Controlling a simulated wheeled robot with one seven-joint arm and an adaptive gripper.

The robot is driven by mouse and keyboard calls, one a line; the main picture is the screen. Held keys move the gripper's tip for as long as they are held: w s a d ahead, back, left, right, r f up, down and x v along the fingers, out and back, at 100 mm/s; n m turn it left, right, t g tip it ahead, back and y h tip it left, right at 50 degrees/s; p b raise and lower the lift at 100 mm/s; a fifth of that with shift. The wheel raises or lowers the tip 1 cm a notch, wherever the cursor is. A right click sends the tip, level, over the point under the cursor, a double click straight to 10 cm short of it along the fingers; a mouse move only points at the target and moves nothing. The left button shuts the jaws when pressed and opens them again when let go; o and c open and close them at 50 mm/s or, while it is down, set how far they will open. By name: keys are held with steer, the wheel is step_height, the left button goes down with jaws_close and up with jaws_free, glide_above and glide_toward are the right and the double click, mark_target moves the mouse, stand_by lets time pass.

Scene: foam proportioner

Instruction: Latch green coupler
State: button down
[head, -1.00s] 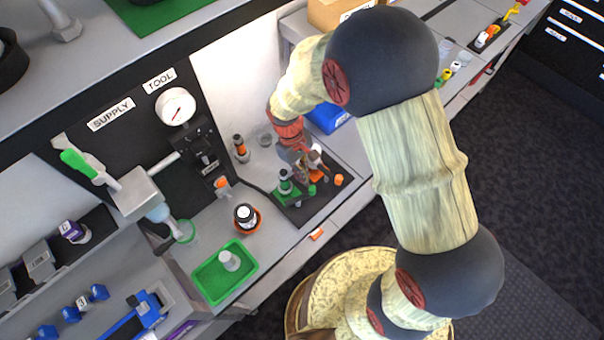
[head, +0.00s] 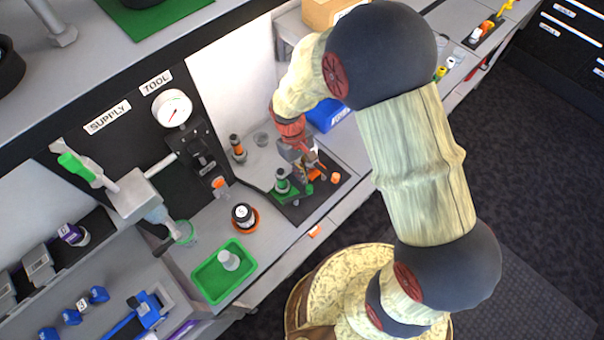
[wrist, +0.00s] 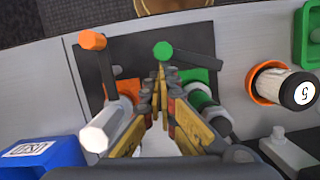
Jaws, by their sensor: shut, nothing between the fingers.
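The green coupler (head: 282,184) stands on a green base on a dark mat. In the wrist view its green body (wrist: 199,97) is just right of my fingers. A dark lever with a green hexagonal end (wrist: 163,50) lies just beyond my fingertips; that green end also shows in the head view (head: 309,188). My gripper (wrist: 160,76) is shut and empty, pointing down between the green and orange fittings. In the head view my gripper (head: 312,174) partly hides the orange fitting. I cannot tell whether the fingertips touch the green lever.
An orange-ended lever (wrist: 92,40) and a pale hexagonal-topped fitting (wrist: 100,138) are close on the left. A blue bin (wrist: 42,160) is at lower left. A bottle in an orange ring (wrist: 294,88) and a green tray (head: 207,287) stand on the coupler's other side.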

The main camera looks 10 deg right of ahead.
mark_target(311, 185)
steer(key=m, duration=0.1)
steer(key=s+d+m+p, duration=0.1)
steer(key=m, duration=0.1)
steer(key=shift+s+d+r+y, duration=0.1)
steer(key=shift+d+y, duration=0.05)
steer(key=shift+y, duration=0.25)
steer(key=m, duration=0.1)
steer(key=s+m+p, duration=0.1)
steer(key=m, duration=0.1)
steer(key=shift+d+y, duration=0.3)
steer(key=shift+d, duration=0.05)
steer(key=m, duration=0.1)
steer(key=s+m, duration=0.1)
steer(key=m+p, duration=0.1)
steer(key=shift+s+d+y, duration=0.25)
steer(key=shift+s+y, duration=0.1)
steer(key=shift+y, duration=0.05)
steer(key=shift+s+m+y+p, duration=0.15)
steer(key=shift+s+m+p, duration=0.2)
steer(key=shift+m, duration=0.55)
steer(key=shift+s+m+y+p, duration=0.15)
steer(key=shift+s+m, duration=0.25)
steer(key=shift+m, duration=0.5)
steer(key=w+d+r, duration=0.3)
steer(key=w+r, duration=0.2)
steer(key=r, duration=0.4)
steer(key=shift+w+r+p, duration=0.25)
steer(key=shift+w+p, duration=0.05)
steer(key=shift+p, duration=0.1)
